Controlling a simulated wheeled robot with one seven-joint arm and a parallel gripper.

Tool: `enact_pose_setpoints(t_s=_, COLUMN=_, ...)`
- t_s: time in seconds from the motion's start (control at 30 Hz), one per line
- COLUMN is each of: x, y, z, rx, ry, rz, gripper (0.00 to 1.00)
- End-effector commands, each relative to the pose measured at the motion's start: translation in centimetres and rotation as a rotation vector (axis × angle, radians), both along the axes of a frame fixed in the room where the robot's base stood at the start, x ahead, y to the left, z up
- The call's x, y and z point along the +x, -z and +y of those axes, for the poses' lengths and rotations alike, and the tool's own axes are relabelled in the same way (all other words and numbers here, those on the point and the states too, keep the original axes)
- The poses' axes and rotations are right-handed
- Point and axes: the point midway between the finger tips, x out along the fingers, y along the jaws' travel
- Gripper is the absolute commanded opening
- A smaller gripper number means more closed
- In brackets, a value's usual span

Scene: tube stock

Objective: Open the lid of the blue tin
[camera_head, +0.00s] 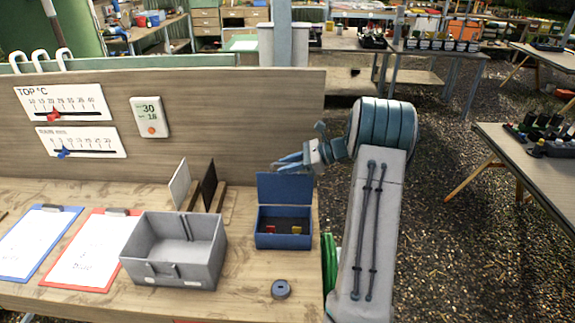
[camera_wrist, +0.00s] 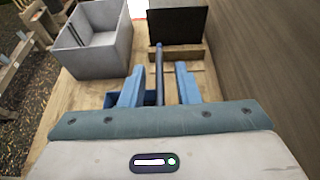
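The blue tin (camera_head: 284,236) stands on the wooden bench, with small red and yellow things inside. Its lid (camera_head: 285,188) stands up, roughly upright, at the tin's back edge. My gripper (camera_head: 280,163) is just above the lid's top edge in the head view. In the wrist view my gripper (camera_wrist: 158,82) has its two light blue fingers apart. The lid, seen nearly edge-on (camera_wrist: 159,70), shows as a dark blue strip between them, with gaps on both sides. Part of the tin (camera_wrist: 113,98) shows left of the strip; the fingers hide the rest.
A grey open box (camera_head: 172,252) stands left of the tin, and a dark round disc (camera_head: 281,289) lies in front. A black panel (camera_head: 209,185) and a white panel (camera_head: 180,184) stand in a wooden holder (camera_head: 219,198). Behind is a wooden back wall (camera_head: 230,110).

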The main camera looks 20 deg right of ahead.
Motion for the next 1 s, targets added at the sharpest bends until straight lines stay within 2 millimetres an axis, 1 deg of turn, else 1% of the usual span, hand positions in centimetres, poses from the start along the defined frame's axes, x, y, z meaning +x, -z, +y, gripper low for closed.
enact_pose_setpoints(t_s=0.13, x=-0.1, y=-0.1, z=-0.2, rx=-0.001, ry=0.001, rz=-0.002, gripper=0.29)
enact_pose_setpoints(t_s=0.23, x=-0.4, y=-0.4, z=-1.0, rx=-0.001, ry=0.003, rz=-0.003, gripper=0.29)
enact_pose_setpoints(t_s=0.37, x=-1.4, y=-1.1, z=-3.0, rx=-0.004, ry=0.005, rz=-0.004, gripper=0.29)
enact_pose_setpoints(t_s=0.5, x=-2.8, y=-2.3, z=-5.8, rx=-0.003, ry=0.004, rz=-0.002, gripper=0.29)
enact_pose_setpoints(t_s=0.7, x=-4.6, y=-3.9, z=-9.1, rx=-0.003, ry=0.001, rz=-0.001, gripper=0.29)
enact_pose_setpoints(t_s=0.8, x=-5.2, y=-4.5, z=-10.3, rx=-0.002, ry=0.000, rz=-0.002, gripper=0.29)
enact_pose_setpoints(t_s=1.0, x=-5.7, y=-5.1, z=-11.3, rx=0.000, ry=0.000, rz=-0.001, gripper=0.29)
